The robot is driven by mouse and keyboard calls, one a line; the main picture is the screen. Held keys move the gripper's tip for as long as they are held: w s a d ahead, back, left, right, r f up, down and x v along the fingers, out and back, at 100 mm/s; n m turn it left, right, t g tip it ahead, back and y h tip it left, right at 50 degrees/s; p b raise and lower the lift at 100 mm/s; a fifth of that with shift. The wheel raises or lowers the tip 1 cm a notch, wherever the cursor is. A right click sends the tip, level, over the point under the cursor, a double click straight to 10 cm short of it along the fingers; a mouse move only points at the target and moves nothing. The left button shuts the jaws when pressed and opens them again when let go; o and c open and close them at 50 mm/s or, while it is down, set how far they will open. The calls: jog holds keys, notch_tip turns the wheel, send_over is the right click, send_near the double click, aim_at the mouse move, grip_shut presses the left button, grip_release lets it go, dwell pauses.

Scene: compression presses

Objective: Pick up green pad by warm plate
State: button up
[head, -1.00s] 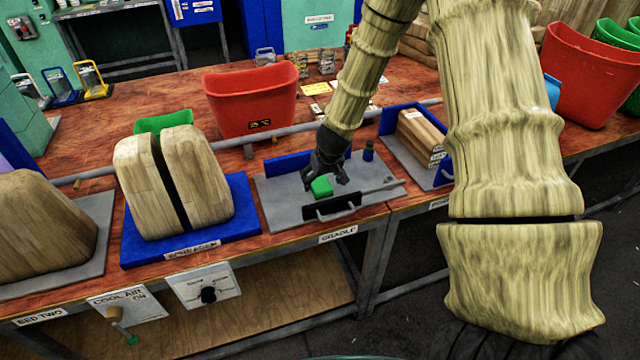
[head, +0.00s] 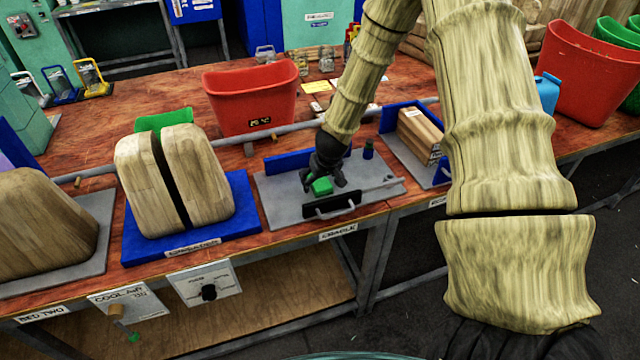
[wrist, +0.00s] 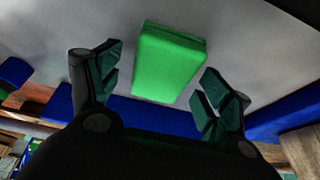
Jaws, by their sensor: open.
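The green pad (head: 322,187) is a small bright block on the grey plate of the station labelled cradle (head: 274,206). In the wrist view the pad (wrist: 168,62) lies ahead of and between my fingers, with grey surface around it. My gripper (head: 322,181) is over the pad in the head view and hides part of it. In the wrist view my gripper (wrist: 160,90) is open, with a finger on each side and a gap to the pad. No plate labelled warm is readable in these views.
A blue back wall (head: 290,158) and a black front bar with a handle (head: 332,204) flank the cradle plate. The split wooden form (head: 172,180) is on the left; a red bin (head: 250,98) stands behind.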

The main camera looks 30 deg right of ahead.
aim_at(321, 181)
jog(key=shift+f, duration=0.1)
dwell(0.3)
jog(key=c, duration=0.9)
notch_tip(321, 181, up, 11)
jog(key=b, duration=0.1)
jog(key=shift+f, duration=0.2)
jog(key=shift+o, duration=0.4)
